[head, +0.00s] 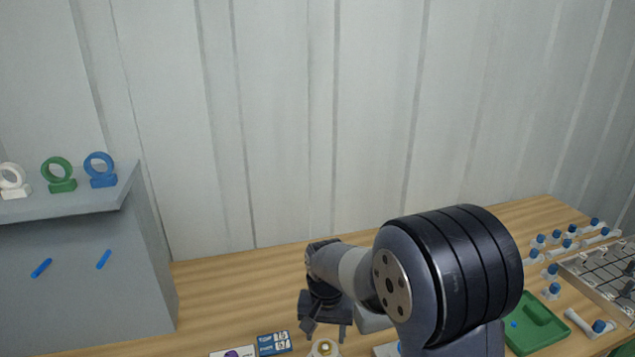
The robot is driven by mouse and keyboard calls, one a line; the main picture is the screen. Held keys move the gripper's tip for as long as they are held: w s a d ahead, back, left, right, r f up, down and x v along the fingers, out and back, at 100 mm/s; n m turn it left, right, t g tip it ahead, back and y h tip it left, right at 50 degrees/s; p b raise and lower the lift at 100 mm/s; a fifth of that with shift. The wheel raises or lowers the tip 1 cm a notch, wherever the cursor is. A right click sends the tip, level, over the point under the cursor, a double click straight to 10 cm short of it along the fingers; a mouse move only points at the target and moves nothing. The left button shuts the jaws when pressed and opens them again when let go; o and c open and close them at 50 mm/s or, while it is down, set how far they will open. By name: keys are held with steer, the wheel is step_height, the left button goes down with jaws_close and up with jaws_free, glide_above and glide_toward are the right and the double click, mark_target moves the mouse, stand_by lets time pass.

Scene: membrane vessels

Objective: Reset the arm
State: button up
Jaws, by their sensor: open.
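My arm rises from the bottom right of the head view and bends left over the wooden table (225,290). My gripper (326,329) points down above the table, left of the large dark arm joint. Its two fingers are apart and I see nothing between them. A small pale round item with a yellowish centre (325,348) shows just below the gripper at the bottom edge. I cannot tell how high the fingers are above it. My arm hides part of the table behind it.
A grey cabinet (80,285) stands left, with white (13,180), green (57,172) and blue (100,168) ring stands on top. Cards (273,343) lie at the front. Right are a green tray (538,325), several blue-capped vessels (552,271) and a metal rack (600,270).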

steer(key=shift+m, duration=1.3)
steer(key=shift+s+f, duration=0.1)
